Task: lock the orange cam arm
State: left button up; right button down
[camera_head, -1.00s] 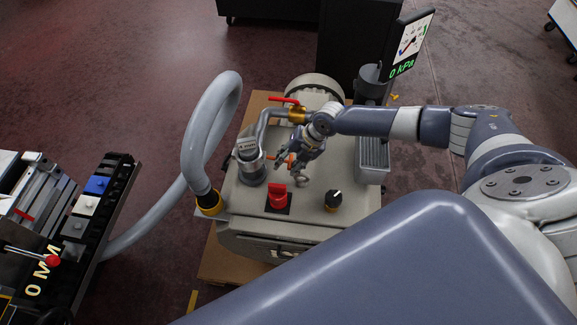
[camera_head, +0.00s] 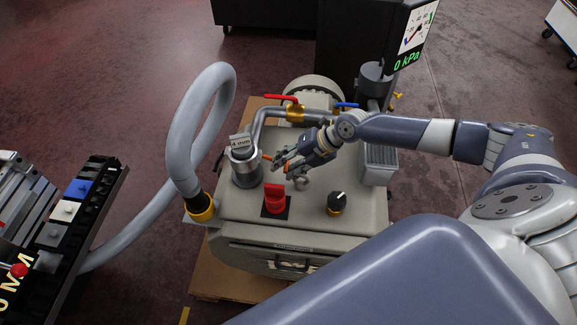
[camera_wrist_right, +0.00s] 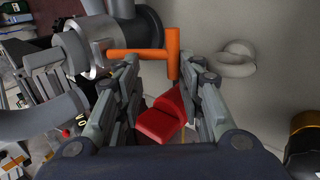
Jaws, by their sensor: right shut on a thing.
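The orange cam arm (camera_wrist_right: 140,55) is a T-shaped lever in the right wrist view. It reaches out sideways from the grey hose coupling (camera_wrist_right: 78,50) and ends in a crossbar. In the head view the coupling (camera_head: 244,163) stands upright on the pump, with the orange arm (camera_head: 266,157) partly hidden on its right side. My right gripper (camera_wrist_right: 160,75) has its fingers on either side of the lever's outer part and is shut on it. In the head view this gripper (camera_head: 284,161) is just right of the coupling. My left gripper is not in view.
A red switch (camera_head: 275,198) and a black knob (camera_head: 335,202) sit on the pump top. A red-handled valve (camera_head: 281,98) and a blue handle (camera_head: 346,105) are behind. A grey hose (camera_head: 185,130) loops at left. A display (camera_head: 407,60) reads 0 kPa.

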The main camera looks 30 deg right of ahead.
jog(key=shift+a+r, duration=0.1)
jog(key=shift+a, duration=0.4)
jog(key=c, duration=1.3)
grip_release()
jog(key=o, duration=0.4)
jog(key=shift+w+a, duration=0.25)
jog(key=shift+w, duration=0.05)
jog(key=shift+o, duration=0.2)
jog(key=shift+d, duration=0.1)
jog(key=shift+s+d, duration=0.15)
jog(key=shift+d, duration=0.2)
jog(key=v, duration=0.7)
jog(key=shift+s+r, duration=0.15)
jog(key=shift+r, duration=0.1)
